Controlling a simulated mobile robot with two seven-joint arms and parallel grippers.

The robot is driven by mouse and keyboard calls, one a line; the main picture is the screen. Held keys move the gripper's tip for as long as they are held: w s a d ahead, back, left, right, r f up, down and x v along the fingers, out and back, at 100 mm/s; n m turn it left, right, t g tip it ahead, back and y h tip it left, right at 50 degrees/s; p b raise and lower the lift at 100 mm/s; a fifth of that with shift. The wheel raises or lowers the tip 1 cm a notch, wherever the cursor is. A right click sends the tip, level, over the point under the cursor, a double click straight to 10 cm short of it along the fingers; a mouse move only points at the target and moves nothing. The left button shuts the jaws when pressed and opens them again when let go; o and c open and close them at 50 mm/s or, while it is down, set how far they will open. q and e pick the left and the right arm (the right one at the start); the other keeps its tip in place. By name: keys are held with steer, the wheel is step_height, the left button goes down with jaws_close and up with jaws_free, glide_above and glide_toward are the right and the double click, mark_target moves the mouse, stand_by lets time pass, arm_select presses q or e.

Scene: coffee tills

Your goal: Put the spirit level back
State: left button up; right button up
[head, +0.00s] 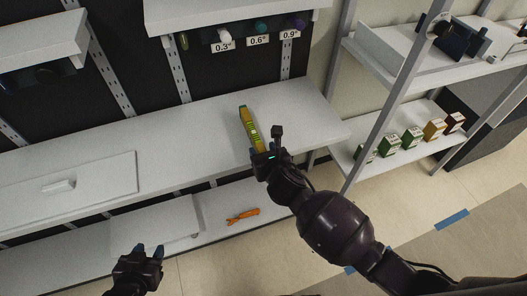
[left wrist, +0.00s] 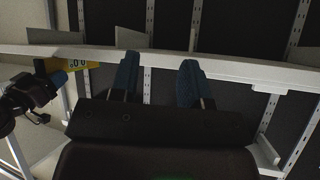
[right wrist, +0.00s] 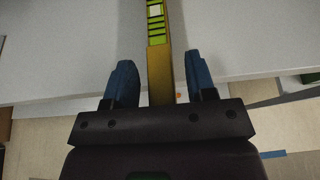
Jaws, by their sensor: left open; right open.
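The yellow spirit level (head: 251,130) with green vials lies on the white middle shelf (head: 205,118), its near end at my right gripper. In the right wrist view the level (right wrist: 158,65) runs between the two blue fingertips of my right gripper (right wrist: 160,82). The fingers are open, with a gap on each side of the level. The right gripper also shows in the head view (head: 265,157). My left gripper (head: 149,252) is open and empty, low at the front left. In the left wrist view its blue fingers (left wrist: 158,80) have nothing between them.
An orange tool (head: 242,216) lies on the lower shelf. Small boxes (head: 412,137) stand on the right rack. Labels 0.3°, 0.6° and 0.9° hang under the upper shelf (head: 230,12). A white panel with a small block (head: 58,186) lies at the left.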

steer(key=shift+s+d+r, duration=0.1)
steer(key=shift+s+r, duration=0.15)
steer(key=shift+s, duration=0.1)
steer(key=p+v, duration=0.2)
steer(key=v, duration=0.9)
steer(key=shift+s, duration=0.15)
